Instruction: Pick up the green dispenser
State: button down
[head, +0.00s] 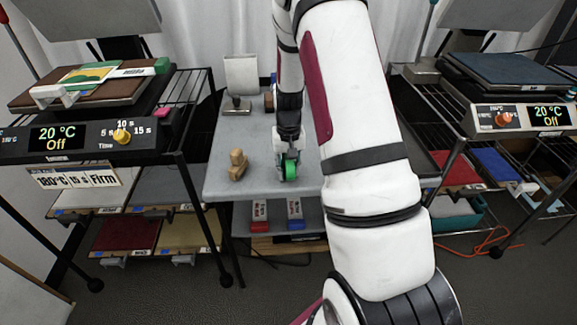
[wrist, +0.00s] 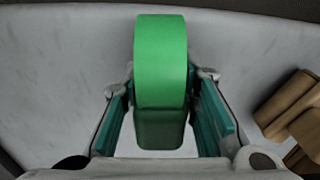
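The green dispenser (wrist: 160,60) shows in the wrist view as a round green roll, with a darker green part (wrist: 160,128) below it. In the head view the green dispenser (head: 291,170) is a small green disc on the grey table, partly hidden by my gripper. My gripper (wrist: 161,100) is open, with its teal-lined fingers on either side of the dispenser. In the wrist view narrow gaps show between the fingers and the dispenser's lower part. In the head view my gripper (head: 287,160) points down over the table; its fingertips are small there.
A wooden block-like tool (head: 237,165) stands left of the dispenser and shows at the right in the wrist view (wrist: 290,105). A small stand (head: 240,85) is farther back on the grey table (head: 222,180). Heat presses on racks flank the table. The table's front left is clear.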

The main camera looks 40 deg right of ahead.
aim_at(287, 161)
dwell(0.3)
jog(key=shift+r, duration=0.55)
jog(key=r, duration=0.1)
jog(key=a+r, duration=0.1)
jog(key=shift+s+a+r, duration=0.1)
jog(key=shift+s+r, duration=0.2)
jog(key=s+a+r, duration=0.1)
jog(key=s+a, duration=0.6)
jog(key=a, duration=0.5)
jog(key=shift+s+a+r+p, duration=0.15)
jog(key=shift+a+p, duration=0.25)
jog(key=shift+p, duration=0.05)
